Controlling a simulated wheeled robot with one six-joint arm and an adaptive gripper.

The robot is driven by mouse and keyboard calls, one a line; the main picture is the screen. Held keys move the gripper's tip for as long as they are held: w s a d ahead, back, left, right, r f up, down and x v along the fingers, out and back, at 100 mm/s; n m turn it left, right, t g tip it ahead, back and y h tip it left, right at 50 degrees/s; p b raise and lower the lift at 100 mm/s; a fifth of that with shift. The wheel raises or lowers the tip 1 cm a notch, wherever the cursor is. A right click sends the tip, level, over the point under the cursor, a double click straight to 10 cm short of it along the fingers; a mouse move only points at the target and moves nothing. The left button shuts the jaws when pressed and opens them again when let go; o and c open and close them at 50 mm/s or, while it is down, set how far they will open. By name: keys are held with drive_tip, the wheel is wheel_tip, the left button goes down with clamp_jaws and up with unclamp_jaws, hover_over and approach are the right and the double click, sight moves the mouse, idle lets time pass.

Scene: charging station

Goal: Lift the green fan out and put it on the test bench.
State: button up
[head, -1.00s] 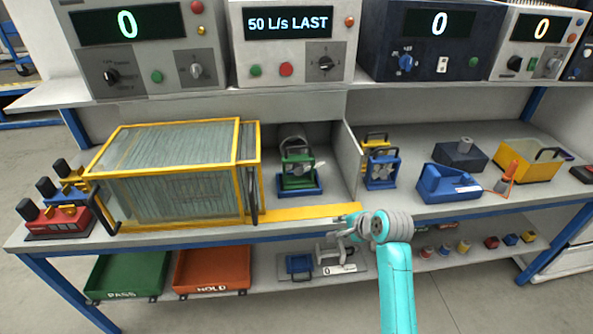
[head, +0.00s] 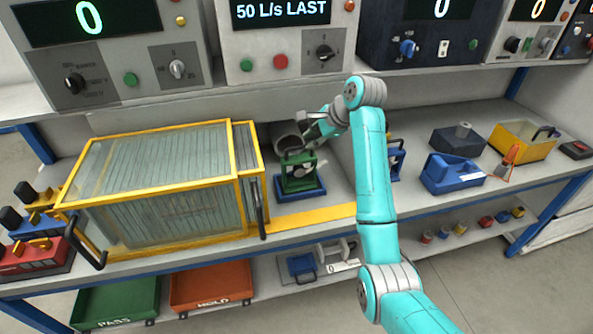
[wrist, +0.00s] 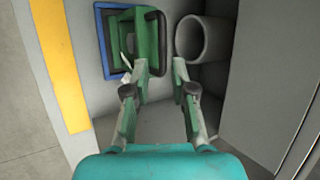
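The green fan (head: 299,172) stands upright on a blue base (head: 299,189) in the bay behind the yellow strip, in front of a grey round duct (head: 287,136). In the wrist view the green fan (wrist: 120,38) shows at the upper left with its dark handle (wrist: 160,36), and the duct (wrist: 203,38) is to its right. My gripper (head: 303,143) is above and behind the fan's top, near the duct mouth. In the wrist view my gripper (wrist: 160,68) is open and empty, its fingertips close to the handle's end. Whether a finger touches the fan I cannot tell.
A yellow-framed glass enclosure (head: 160,241) stands left of the bay. A grey partition (wrist: 270,75) is close on the right in the wrist view. A blue fan (head: 396,160) is partly hidden behind my arm. A yellow strip (head: 300,217) marks the bay's front edge.

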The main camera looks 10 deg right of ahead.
sight(300, 146)
drive_tip(key=shift+x, duration=3.65)
drive_tip(key=shift+a+r, duration=0.1)
clamp_jaws()
drive_tip(key=shift+w, duration=0.1)
